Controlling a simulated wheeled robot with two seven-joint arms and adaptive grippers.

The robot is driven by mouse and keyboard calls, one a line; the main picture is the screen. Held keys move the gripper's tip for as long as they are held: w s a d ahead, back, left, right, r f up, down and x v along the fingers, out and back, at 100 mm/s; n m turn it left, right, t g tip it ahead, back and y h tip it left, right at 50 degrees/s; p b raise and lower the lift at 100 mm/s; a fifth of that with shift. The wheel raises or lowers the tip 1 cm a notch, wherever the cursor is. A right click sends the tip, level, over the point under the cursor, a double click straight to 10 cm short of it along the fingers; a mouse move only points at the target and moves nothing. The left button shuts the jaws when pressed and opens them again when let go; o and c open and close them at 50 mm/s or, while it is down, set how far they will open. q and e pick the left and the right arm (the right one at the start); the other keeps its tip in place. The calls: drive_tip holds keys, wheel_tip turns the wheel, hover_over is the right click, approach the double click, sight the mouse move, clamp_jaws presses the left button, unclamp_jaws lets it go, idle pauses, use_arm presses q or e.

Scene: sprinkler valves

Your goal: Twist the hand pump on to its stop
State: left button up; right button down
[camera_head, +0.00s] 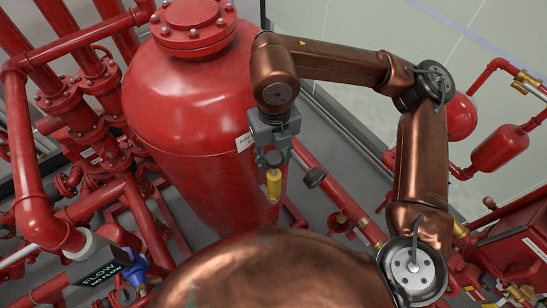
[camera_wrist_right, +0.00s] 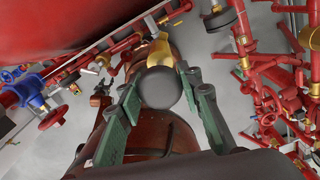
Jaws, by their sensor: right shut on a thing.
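My right gripper (camera_head: 272,156) points down in front of the big red tank and is shut on the hand pump (camera_head: 273,184). The pump's yellow body shows below the fingers in the head view. In the wrist view the gripper's two green fingers (camera_wrist_right: 160,84) stand on either side of the pump's round dark top (camera_wrist_right: 160,90), with yellow beyond it. The fingers hide part of the pump's upper end. I cannot tell from these views how far the pump is turned. My left gripper is not in view.
The red tank (camera_head: 190,110) stands close behind the right gripper. Red pipes and flanges (camera_head: 85,120) crowd the left, with a flow display (camera_head: 100,272) and blue valve (camera_head: 134,266). More red pipes (camera_head: 345,205) run at right. Grey floor (camera_head: 345,240) shows between.

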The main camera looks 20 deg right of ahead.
drive_tip(key=shift+r, duration=0.1)
drive_tip(key=c, duration=1.3)
unclamp_jaws()
wheel_tip(320, 180, up, 12)
